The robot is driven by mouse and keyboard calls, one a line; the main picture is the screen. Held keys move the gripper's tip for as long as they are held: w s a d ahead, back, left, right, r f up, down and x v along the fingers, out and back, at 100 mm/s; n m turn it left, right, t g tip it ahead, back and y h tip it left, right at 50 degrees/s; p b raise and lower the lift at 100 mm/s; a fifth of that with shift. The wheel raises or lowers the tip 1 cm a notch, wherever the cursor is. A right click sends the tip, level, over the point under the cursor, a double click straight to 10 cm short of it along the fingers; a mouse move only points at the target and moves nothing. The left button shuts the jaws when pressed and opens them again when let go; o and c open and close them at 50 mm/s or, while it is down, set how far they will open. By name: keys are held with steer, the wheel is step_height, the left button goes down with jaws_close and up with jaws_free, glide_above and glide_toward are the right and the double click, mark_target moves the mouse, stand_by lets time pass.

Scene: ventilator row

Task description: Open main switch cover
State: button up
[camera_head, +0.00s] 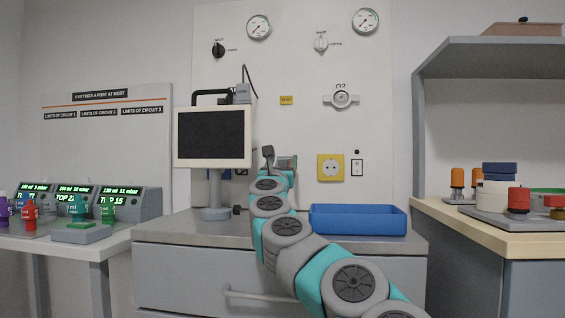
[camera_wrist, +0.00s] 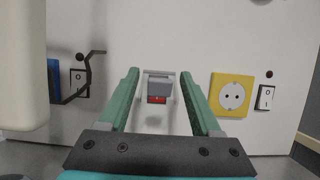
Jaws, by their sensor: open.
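The main switch cover appears to be the small grey cover (camera_wrist: 159,83) on the white wall panel in the wrist view. A red part (camera_wrist: 157,99) shows just below its lower edge, and a pale frame surrounds it. My gripper (camera_wrist: 160,73) is open and empty, with its two green fingers on either side of the cover in the picture. I cannot tell whether the fingers touch it or stop short of the wall. In the head view my gripper (camera_head: 285,160) is in front of the panel, and it and my arm largely hide the cover.
A monitor (camera_head: 213,136) stands close on the left; its pale edge (camera_wrist: 22,65) fills the wrist view's left side. A yellow socket (camera_head: 330,167) and a white switch (camera_head: 357,168) are to the right. A blue tray (camera_head: 357,219) lies on the cabinet below.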

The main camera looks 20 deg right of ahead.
steer(key=shift+c, duration=0.3)
jaws_close()
stand_by(0.3)
